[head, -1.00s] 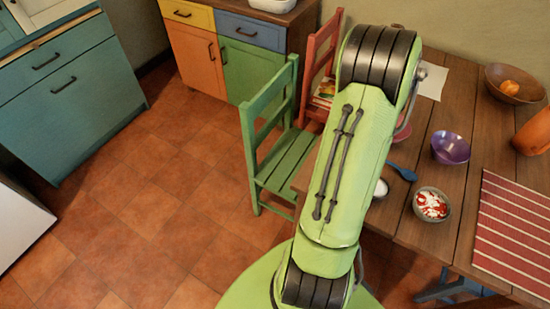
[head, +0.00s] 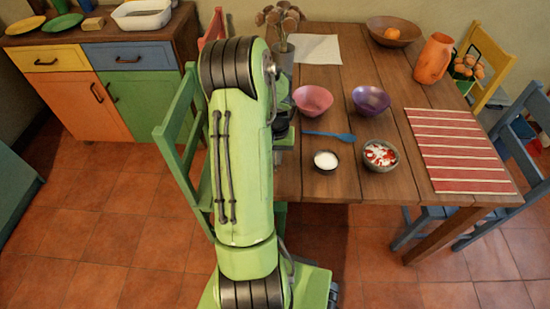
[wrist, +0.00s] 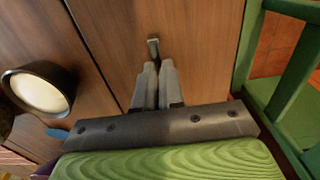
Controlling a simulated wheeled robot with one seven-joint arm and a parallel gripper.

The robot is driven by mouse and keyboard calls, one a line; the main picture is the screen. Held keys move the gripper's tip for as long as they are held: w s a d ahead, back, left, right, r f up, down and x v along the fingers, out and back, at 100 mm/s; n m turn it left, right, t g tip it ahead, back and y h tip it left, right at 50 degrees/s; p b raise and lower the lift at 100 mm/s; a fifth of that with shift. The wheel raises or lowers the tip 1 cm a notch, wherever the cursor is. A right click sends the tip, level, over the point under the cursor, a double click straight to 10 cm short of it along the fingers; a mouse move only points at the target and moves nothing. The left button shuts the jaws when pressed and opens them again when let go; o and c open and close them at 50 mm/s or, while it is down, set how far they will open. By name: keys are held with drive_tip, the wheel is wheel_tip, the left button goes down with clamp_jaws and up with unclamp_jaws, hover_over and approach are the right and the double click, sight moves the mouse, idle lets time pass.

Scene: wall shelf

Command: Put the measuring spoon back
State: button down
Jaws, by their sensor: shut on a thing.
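In the wrist view my gripper (wrist: 156,68) has its two grey fingers close together over the wooden table. They are shut on a small, thin grey-brown piece (wrist: 153,46), apparently the measuring spoon; only its end shows past the fingertips. The rest of it is hidden by the fingers. In the head view my arm covers most of the gripper, at the table's left edge. A small dark bowl of white powder (head: 326,161) stands to its right, and shows in the wrist view (wrist: 38,92). A blue spoon (head: 330,135) lies behind that bowl.
A green chair (head: 180,130) stands close left of my arm.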

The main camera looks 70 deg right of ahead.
drive_tip(key=shift+r, duration=0.1)
drive_tip(key=c, duration=1.2)
unclamp_jaws()
drive_tip(key=shift+c, duration=0.2)
wheel_tip(320, 180, up, 12)
drive_tip(key=p, duration=0.4)
drive_tip(key=shift+a+r, duration=0.1)
